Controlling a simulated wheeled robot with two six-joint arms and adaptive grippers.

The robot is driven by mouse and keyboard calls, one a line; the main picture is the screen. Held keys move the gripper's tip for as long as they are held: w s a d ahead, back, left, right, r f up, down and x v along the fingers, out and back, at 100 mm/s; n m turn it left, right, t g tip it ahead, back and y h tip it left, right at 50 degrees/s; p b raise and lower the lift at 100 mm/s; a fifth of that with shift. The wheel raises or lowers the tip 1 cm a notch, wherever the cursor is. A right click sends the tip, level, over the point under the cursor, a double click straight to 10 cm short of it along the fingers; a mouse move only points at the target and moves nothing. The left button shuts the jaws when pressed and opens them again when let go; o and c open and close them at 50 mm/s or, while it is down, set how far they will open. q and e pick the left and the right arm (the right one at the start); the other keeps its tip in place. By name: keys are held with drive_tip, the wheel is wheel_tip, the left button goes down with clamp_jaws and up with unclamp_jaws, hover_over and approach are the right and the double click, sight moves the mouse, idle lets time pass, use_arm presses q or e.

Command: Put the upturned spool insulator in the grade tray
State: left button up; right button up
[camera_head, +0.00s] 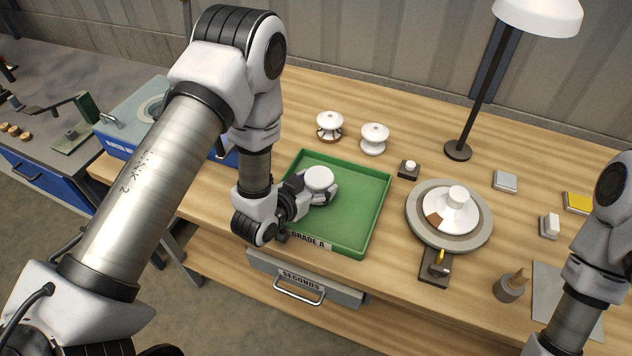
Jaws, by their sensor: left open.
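A white spool insulator (319,178) is at the left side of the green grade tray (375,215), which carries a "GRADE A" label on its front. Its round white top shows; its lower part is hidden by my left gripper. My left gripper (326,192) reaches in over the tray's left side, its open fingers around the insulator. I cannot tell whether the insulator rests on the tray floor. My right arm comes in at the right edge, and its gripper is out of frame.
Two white insulators, one with a brown lower part (330,125) and one plain (374,138), stand behind the tray. A round turntable (480,232) holding a larger white insulator (458,208) is to the right. A lamp (458,150) stands behind it. The tray's right half is clear.

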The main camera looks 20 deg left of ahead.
use_arm(q)
drive_tip(key=o, duration=1.5)
drive_tip(key=shift+s+a, duration=0.1)
drive_tip(key=shift+s, duration=0.1)
drive_tip(key=shift+s+a+r, duration=0.15)
drive_tip(key=shift+s, duration=0.2)
drive_tip(key=shift+w, duration=0.2)
drive_tip(key=shift+s, duration=0.1)
drive_tip(key=b+v, duration=0.2)
drive_tip(key=v, duration=0.3)
drive_tip(key=shift+s, duration=0.3)
drive_tip(key=p+v, duration=0.6)
drive_tip(key=shift+s+r, duration=0.1)
drive_tip(key=shift+r, duration=0.1)
use_arm(e)
drive_tip(key=r, duration=0.4)
drive_tip(key=shift+s+a+r, duration=0.1)
drive_tip(key=shift+s+r, duration=0.05)
drive_tip(key=shift+s, duration=0.2)
